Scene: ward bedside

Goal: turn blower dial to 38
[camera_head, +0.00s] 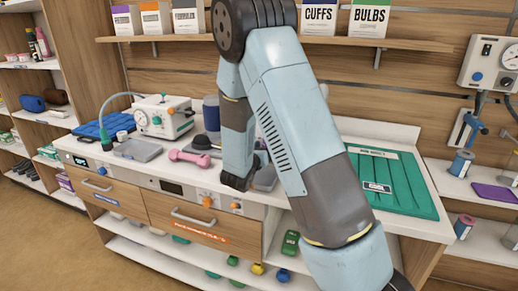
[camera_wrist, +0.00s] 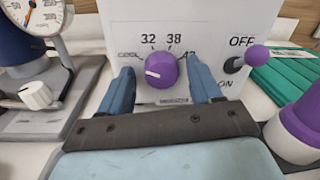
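The blower (camera_wrist: 118,22) is a white box whose front panel fills the middle of the wrist view. Its purple round dial (camera_wrist: 163,70) has a white pointer mark on its left side, toward COOL. The marks 32 and 38 are printed above, with another at right partly hidden by a finger. My gripper (camera_wrist: 159,66) is open, with one blue finger at each side of the dial and visible gaps between. Whether the fingers reach the dial's depth is hard to tell. In the head view my arm hides the blower and dial.
An OFF/ON switch with a purple-tipped lever (camera_wrist: 257,55) is right of the dial. A gauge (camera_wrist: 32,14) and white knob (camera_wrist: 37,95) stand left. A purple-and-white object (camera_wrist: 300,125) is close at right. A green mat (camera_head: 408,197) and pink dumbbell (camera_head: 190,158) lie on the counter.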

